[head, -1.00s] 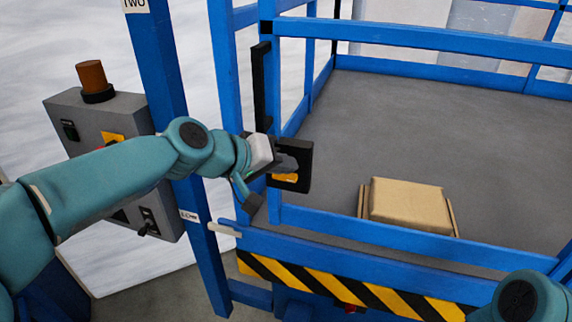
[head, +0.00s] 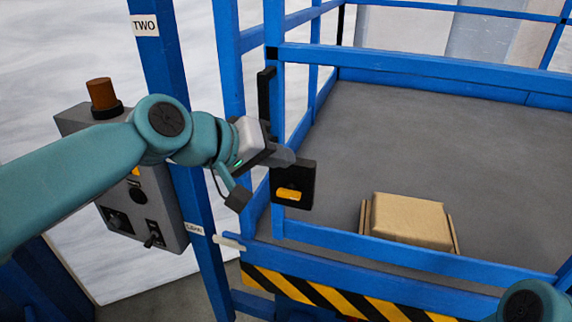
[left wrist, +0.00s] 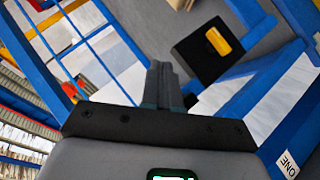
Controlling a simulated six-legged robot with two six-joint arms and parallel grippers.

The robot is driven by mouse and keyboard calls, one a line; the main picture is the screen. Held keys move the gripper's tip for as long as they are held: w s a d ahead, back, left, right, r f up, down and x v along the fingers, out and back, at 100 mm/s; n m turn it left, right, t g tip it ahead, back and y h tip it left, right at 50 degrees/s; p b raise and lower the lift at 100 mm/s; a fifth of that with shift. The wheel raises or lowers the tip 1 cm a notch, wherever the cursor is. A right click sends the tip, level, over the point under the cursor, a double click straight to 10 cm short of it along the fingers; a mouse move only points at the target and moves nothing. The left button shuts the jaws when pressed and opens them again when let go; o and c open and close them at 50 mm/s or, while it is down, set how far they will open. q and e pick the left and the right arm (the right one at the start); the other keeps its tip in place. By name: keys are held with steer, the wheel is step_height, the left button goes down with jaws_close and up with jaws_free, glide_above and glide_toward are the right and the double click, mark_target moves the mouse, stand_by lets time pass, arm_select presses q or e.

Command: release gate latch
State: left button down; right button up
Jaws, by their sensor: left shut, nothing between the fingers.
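The gate latch is a black plate (head: 308,184) with a yellow-orange handle (head: 288,194), on the blue gate frame right of my left gripper. In the left wrist view the black plate (left wrist: 213,52) and its yellow handle (left wrist: 218,41) lie ahead and to the right of the fingertips. My left gripper (head: 284,157) is shut and empty, with its fingertips close to the plate's upper left in the head view. In the left wrist view the shut fingers (left wrist: 162,82) appear apart from the handle. Only a teal joint of my right arm shows at lower right; its gripper is out of view.
A grey control box (head: 165,215) with an orange beacon (head: 102,94) stands at the left, beside a blue post (head: 165,70) labelled TWO. A cardboard box (head: 410,218) lies on the grey platform floor (head: 420,130). Blue rails (head: 400,59) and a striped sill surround the platform.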

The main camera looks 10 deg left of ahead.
arm_select(q)
steer(key=shift+s+a+r, duration=0.2)
steer(key=shift+s+r, duration=1.2)
steer(key=w+a+f+g+y+b, duration=0.1)
steer(key=w+f+g+y, duration=0.1)
steer(key=f, duration=1.4)
steer(key=w+a+f+g+y, duration=0.1)
steer(key=w+f, duration=0.1)
steer(key=f, duration=1.4)
steer(key=s+a+f+g+y, duration=0.1)
steer(key=s+f, duration=0.4)
steer(key=f, duration=0.4)
steer(key=s+f+g, duration=0.2)
steer(key=s+f, duration=0.4)
steer(key=f, duration=0.3)
steer(key=s+f+g, duration=0.1)
steer(key=s+f, duration=0.3)
steer(key=s, duration=0.3)
steer(key=s+f+g+b, duration=0.1)
steer(key=s+f, duration=0.4)
steer(key=s, duration=0.2)
steer(key=shift+f, duration=0.2)
